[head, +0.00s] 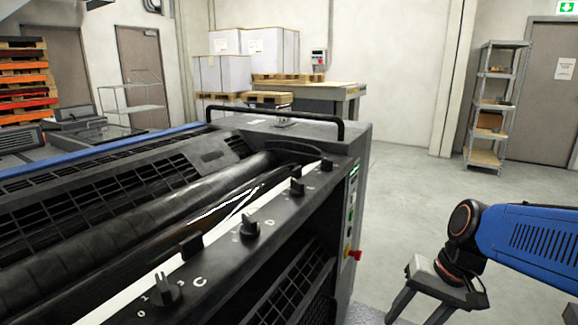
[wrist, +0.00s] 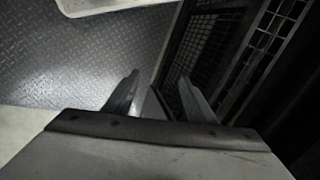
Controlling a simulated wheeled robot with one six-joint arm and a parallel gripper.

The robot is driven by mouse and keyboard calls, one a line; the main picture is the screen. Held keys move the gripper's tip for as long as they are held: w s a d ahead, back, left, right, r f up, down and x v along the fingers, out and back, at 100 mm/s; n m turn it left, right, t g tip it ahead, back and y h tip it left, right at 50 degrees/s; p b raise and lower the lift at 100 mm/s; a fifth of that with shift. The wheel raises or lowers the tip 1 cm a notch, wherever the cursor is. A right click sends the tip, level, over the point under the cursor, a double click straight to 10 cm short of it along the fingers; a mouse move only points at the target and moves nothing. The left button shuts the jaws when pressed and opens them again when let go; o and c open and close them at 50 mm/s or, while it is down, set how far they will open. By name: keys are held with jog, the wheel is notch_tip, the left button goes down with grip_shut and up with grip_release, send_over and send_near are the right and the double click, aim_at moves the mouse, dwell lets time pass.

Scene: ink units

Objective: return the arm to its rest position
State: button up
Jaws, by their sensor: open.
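My gripper (head: 412,312) is at the lower right of the head view, on the end of my blue arm, to the right of the machine and apart from it. In the head view its lower end is cut off by the frame edge. In the wrist view both fingers of my gripper (wrist: 158,90) show, spread apart with nothing held between them. Beyond them are the machine's dark grille side (wrist: 220,50) and a diamond-plate floor (wrist: 60,55).
The large dark printing machine (head: 220,150) fills the left and middle, with a black rail and several knobs along its near edge. A red button (head: 354,255) juts from its right end. Grey floor (head: 410,190) is open to the right, before a metal shelf (head: 492,105).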

jog(key=s+d+r+n+t+h, duration=0.2)
jog(key=s+d+n+t+h, duration=0.1)
jog(key=s, duration=0.3)
jog(key=shift+d+r+t, duration=0.25)
jog(key=shift+r+t, duration=0.15)
jog(key=shift+c, duration=0.6)
dwell(0.6)
